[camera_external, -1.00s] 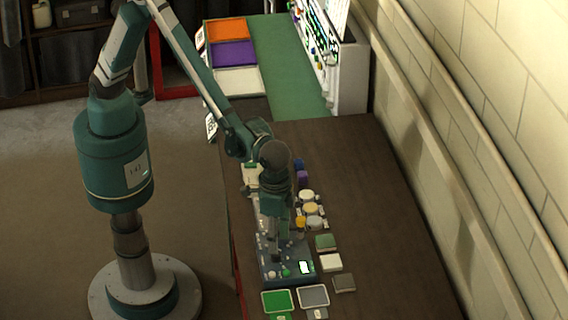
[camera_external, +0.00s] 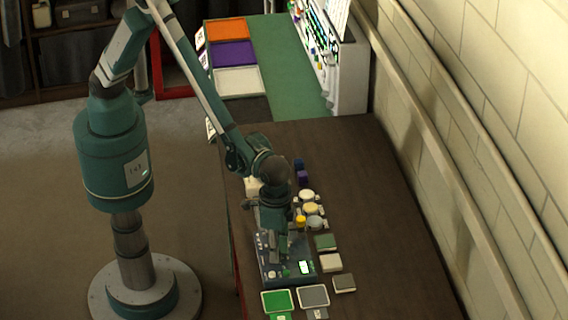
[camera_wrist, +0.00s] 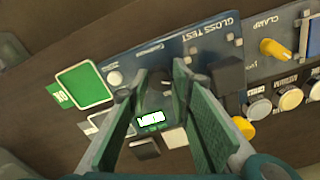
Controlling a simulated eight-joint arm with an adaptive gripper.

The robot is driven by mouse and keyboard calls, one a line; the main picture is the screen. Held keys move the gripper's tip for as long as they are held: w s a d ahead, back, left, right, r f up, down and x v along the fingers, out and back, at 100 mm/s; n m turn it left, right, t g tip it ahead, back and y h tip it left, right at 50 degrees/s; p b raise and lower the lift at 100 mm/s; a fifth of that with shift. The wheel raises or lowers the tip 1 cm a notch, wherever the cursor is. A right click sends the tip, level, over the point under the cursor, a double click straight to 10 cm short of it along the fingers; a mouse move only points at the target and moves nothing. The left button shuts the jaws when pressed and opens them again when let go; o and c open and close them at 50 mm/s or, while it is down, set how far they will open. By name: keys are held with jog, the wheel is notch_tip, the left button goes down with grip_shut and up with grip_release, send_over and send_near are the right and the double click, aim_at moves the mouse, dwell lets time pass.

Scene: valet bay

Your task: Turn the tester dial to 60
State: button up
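The tester is a dark blue panel (camera_wrist: 205,45) marked GLOSS TEST in the wrist view; it also lies on the bench in the external view (camera_external: 298,279). Its dark round dial (camera_wrist: 159,78) shows between my fingertips, partly hidden by them. A small lit display (camera_wrist: 150,117) sits near the dial; its digits are too small to read surely. My gripper (camera_wrist: 160,79) is over the panel with its two green fingers apart, one on each side of the dial. I cannot tell whether they touch it. In the external view my gripper (camera_external: 280,255) hides the dial.
A green pad (camera_wrist: 82,86) and a grey pad (camera_external: 313,296) lie at the panel's near end. Several small blocks and round cups stand along its right side. A clamp panel with a yellow knob (camera_wrist: 272,48) adjoins it. The brown bench (camera_external: 385,235) is clear toward the wall.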

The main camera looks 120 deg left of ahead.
jog(key=c, duration=0.4)
jog(key=shift+m+b, duration=0.35)
jog(key=shift+m, duration=0.05)
jog(key=m+b, duration=0.3)
jog(key=m, duration=0.1)
jog(key=shift+f, duration=0.15)
jog(key=m+b, duration=0.2)
jog(key=m, duration=0.1)
jog(key=shift+m, duration=0.4)
jog(key=shift+m+b, duration=0.6)
jog(key=shift+m, duration=1)
jog(key=o, duration=0.9)
